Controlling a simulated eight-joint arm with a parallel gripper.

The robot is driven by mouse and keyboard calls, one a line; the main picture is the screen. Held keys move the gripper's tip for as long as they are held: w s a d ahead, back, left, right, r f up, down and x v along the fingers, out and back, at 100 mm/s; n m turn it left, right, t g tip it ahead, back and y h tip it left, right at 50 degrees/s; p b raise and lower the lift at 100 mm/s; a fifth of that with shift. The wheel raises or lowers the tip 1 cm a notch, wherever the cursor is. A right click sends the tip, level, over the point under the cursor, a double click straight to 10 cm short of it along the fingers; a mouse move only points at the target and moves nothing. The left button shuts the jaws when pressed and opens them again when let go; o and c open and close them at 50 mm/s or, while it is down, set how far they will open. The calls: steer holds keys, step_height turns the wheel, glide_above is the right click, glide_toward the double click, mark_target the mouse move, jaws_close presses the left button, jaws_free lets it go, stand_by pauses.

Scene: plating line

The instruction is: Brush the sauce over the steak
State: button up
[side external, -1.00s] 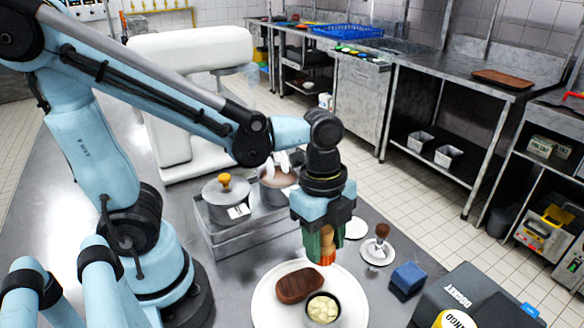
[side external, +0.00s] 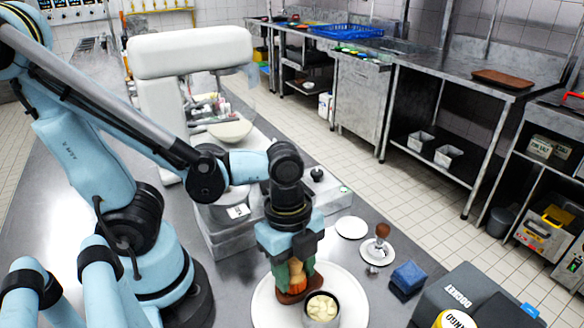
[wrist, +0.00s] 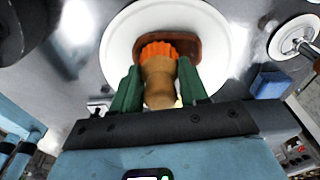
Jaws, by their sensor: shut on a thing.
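My gripper (side external: 289,271) is shut on a brush (side external: 296,279) with a wooden handle and orange bristles. In the wrist view the brush handle (wrist: 159,85) sits between the green fingers, and the orange bristles point at the steak. The brown steak (side external: 292,297) lies on a white plate (side external: 262,308) and is partly hidden by my gripper. The steak also shows in the wrist view (wrist: 186,48). The bristle end is over the steak; I cannot tell if it touches.
A flat white disc (side external: 351,228) lies behind. A metal container unit (side external: 225,240) stands at the left. A dark box (side external: 475,295) is at the right front.

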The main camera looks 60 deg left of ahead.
steer(key=shift+s, duration=1.7)
steer(key=shift+w, duration=4.5)
steer(key=shift+w+r, duration=0.1)
steer(key=shift+w, duration=0.1)
step_height(320, 180, up, 8)
steer(key=shift+s, duration=0.25)
